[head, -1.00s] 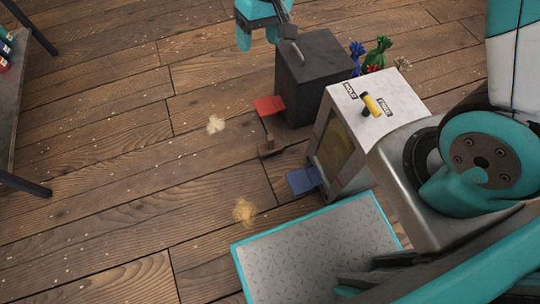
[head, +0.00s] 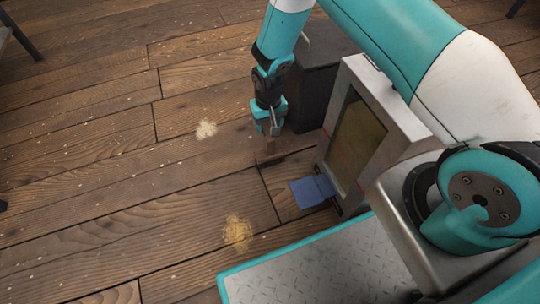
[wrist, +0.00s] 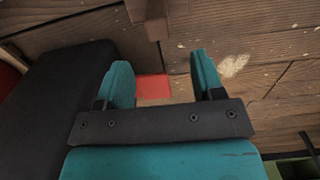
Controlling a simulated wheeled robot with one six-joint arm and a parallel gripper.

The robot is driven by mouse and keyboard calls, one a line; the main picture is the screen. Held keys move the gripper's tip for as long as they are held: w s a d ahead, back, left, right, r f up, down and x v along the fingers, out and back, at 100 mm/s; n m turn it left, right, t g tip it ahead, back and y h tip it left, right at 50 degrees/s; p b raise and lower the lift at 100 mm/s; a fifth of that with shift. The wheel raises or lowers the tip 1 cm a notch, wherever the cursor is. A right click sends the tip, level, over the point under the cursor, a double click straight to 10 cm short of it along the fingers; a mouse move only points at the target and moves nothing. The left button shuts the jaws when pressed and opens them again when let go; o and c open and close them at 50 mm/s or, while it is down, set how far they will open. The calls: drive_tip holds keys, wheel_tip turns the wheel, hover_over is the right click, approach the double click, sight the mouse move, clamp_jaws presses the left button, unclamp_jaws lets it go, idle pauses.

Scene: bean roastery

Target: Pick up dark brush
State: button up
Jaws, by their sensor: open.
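The dark brush (head: 269,147) is a brown piece on the floor with an upright handle, in front of the dark box. In the head view my gripper (head: 268,127) hangs pointing down just above it and hides its upper part. In the wrist view a brown piece, apparently the brush (wrist: 151,14), shows at the top edge, beyond my fingertips. My gripper (wrist: 162,76) is open there, with nothing held between its teal fingers. A red flat piece (wrist: 153,88) shows between and below the fingers.
The dark box (head: 314,88) stands close beside my gripper. A pale metal cabinet (head: 352,130) with a blue flap (head: 312,191) stands nearer. Two tan piles, one pale (head: 206,128) and one yellower (head: 238,232), lie on the wooden floor. The floor to the left is largely clear.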

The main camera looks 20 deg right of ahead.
sight(270, 144)
wheel_tip(270, 144, down, 7)
drive_tip(key=b, duration=0.3)
drive_tip(key=shift+r, duration=0.2)
wheel_tip(270, 144, down, 5)
drive_tip(key=b, duration=0.4)
drive_tip(key=shift+s+d+f, duration=0.1)
drive_tip(key=shift+d+f, duration=0.05)
drive_tip(key=c, duration=1.1)
